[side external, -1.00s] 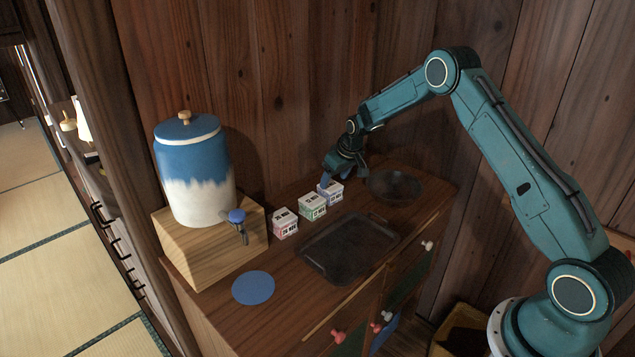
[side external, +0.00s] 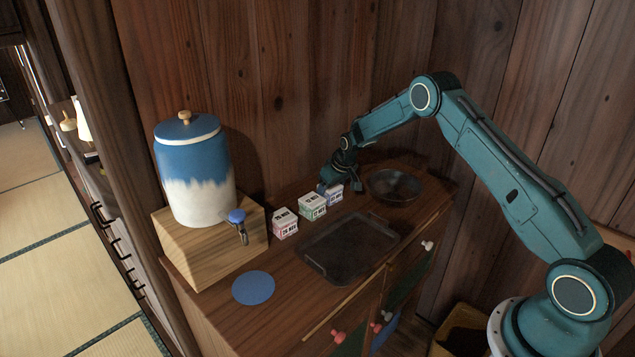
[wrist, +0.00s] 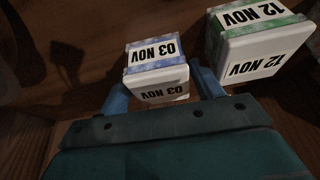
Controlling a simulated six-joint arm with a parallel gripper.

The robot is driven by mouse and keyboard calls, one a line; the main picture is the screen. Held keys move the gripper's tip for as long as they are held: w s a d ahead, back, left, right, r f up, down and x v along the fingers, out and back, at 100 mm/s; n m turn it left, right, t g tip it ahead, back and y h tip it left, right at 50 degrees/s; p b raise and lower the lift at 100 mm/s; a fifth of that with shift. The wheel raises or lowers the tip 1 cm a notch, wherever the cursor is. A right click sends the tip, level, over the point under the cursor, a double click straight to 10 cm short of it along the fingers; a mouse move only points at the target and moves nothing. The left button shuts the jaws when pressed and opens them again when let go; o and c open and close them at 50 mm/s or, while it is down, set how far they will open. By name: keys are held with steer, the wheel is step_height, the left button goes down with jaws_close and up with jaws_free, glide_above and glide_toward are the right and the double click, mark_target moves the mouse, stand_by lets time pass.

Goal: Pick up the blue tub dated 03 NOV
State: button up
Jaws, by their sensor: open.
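The blue tub dated 03 NOV (wrist: 156,66) is a small white box with a blue patterned band, standing on the cabinet top. It also shows in the side view (side external: 335,195), at the right end of a row of tubs. My gripper (wrist: 165,92) is open, with one blue finger on each side of this tub in the wrist view. In the side view my gripper (side external: 330,187) is low at the tub and partly covers it. I cannot tell whether the fingers touch it. The green tub dated 12 NOV (wrist: 254,42) stands close beside it.
The green tub (side external: 312,206) and a pink tub (side external: 285,223) stand to the left. A dark tray (side external: 345,247) lies in front, and a dark bowl (side external: 394,187) stands to the right. A blue and white dispenser (side external: 195,180) and a blue disc (side external: 253,288) are further left.

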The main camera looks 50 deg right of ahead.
steer(key=shift+w+f, duration=0.1)
steer(key=shift+f, duration=0.1)
stand_by(0.4)
steer(key=c, duration=0.8)
steer(key=shift+c, duration=0.2)
steer(key=shift+r, duration=0.2)
step_height(320, 180, up, 20)
steer(key=shift+f, duration=0.15)
